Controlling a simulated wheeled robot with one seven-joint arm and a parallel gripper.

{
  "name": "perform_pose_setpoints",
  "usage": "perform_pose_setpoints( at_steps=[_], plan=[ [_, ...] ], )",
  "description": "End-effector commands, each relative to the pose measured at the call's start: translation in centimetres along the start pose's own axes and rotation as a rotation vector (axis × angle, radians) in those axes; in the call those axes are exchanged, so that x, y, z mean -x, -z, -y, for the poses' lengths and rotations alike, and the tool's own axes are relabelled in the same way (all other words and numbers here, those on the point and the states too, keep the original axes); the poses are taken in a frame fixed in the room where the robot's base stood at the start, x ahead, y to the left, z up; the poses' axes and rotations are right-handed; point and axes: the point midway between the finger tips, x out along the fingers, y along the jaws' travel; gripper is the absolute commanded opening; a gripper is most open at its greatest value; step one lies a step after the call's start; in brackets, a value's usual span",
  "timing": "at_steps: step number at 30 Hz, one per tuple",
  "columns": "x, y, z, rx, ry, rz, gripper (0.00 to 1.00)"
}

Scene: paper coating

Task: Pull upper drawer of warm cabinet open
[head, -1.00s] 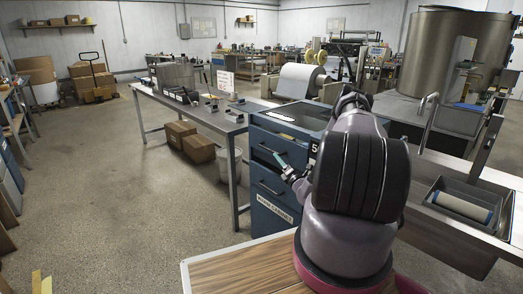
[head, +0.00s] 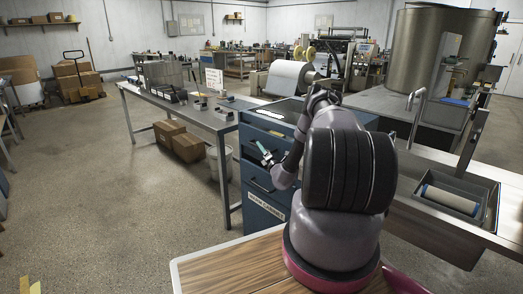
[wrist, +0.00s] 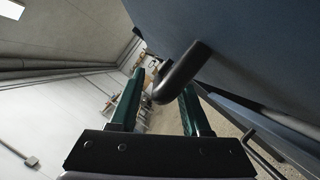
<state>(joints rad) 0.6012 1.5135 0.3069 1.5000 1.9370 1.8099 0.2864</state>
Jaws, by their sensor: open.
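The blue warm cabinet (head: 262,212) stands ahead of me, its label low on the front. Its upper drawer (head: 278,143) looks closed. My gripper (head: 265,153) is at the upper part of the drawer front. In the wrist view, my gripper (wrist: 162,85) is open, with one green finger on each side of the rounded end of a dark drawer handle (wrist: 182,72). The handle appears between the fingers; contact cannot be told. The blue drawer front (wrist: 245,50) fills the upper right. My arm hides the cabinet's right part in the head view.
A long grey table (head: 205,117) with small items stands left of the cabinet. Cardboard boxes (head: 180,142) and a pale bin (head: 226,163) are beneath it. A sink (head: 455,205) is at right. A wooden-topped surface (head: 225,270) is in front.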

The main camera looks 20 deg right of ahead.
Motion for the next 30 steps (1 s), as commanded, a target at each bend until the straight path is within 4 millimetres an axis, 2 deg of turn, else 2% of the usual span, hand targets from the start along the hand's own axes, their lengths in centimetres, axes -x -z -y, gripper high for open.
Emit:
perform_pose_setpoints(
  at_steps=[6, 7, 10, 11, 30],
  plan=[
    [-0.07, 0.01, -0.02, 0.0, 0.0, 0.0, 0.47],
    [-0.06, 0.01, -0.02, 0.0, 0.0, 0.0, 0.43],
    [-0.06, 0.01, -0.02, 0.0, 0.0, 0.0, 0.05],
    [-0.06, 0.01, -0.02, 0.001, -0.001, 0.0, 0.0],
    [-0.02, 0.01, -0.01, 0.001, 0.0, -0.001, 0.0]
  ],
)
